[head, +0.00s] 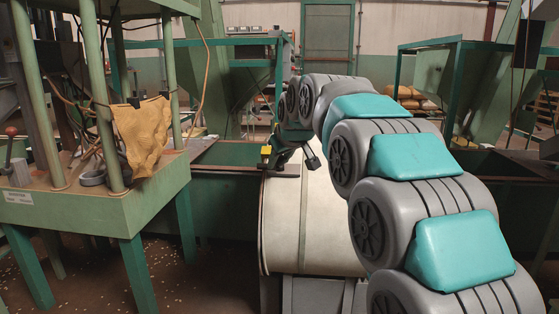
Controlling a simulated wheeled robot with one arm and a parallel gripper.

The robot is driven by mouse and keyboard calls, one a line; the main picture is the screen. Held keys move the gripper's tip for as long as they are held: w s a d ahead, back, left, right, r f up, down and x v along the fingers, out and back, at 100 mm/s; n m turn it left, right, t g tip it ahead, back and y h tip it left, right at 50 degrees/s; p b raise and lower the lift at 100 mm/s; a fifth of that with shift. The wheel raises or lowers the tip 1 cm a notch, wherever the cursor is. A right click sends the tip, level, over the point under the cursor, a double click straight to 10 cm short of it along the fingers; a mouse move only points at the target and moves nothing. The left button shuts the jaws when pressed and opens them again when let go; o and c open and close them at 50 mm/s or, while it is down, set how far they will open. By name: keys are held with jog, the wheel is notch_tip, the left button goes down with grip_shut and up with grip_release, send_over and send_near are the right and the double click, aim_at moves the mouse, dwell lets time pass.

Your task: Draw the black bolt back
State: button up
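My gripper (290,156) is at the end of my grey and teal arm, small and far off near the picture's middle. Its dark fingers look spread apart, one to the left and one to the right, over the top edge of a cream drum-shaped hopper (335,235). A small yellow and black piece (266,150) shows at the left finger; I cannot tell whether it belongs to the gripper. I cannot make out the black bolt; it may be hidden by my gripper or too small to tell.
A green trough (228,154) lies behind the drum. Green frames (455,85) stand at the right. Bits litter the brown floor (195,275).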

grip_shut()
dwell(0.9)
